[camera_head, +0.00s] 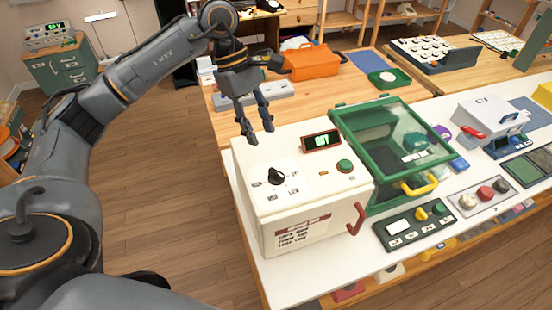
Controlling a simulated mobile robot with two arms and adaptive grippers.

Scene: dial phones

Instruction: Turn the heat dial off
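The dial (277,176) is a black knob on the sloped top of a cream-white control box (318,200). Small labels sit around its lower side, too small to read surely, and I cannot tell which one the knob points at. A small display (321,141) with green characters and a green button (345,166) are on the same top. My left gripper (260,135) hangs above the box's back left edge, behind the dial in the picture, fingers pointing down. Its two fingers are apart with nothing between them, and it is clear of the dial. My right gripper is not in view.
A green-framed clear case (392,150) stands right of the box. A red handle (357,218) juts from the box's front. A button panel (414,228) lies at the front right. An orange toolbox (311,62) stands on the wooden table behind. Floor is clear at left.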

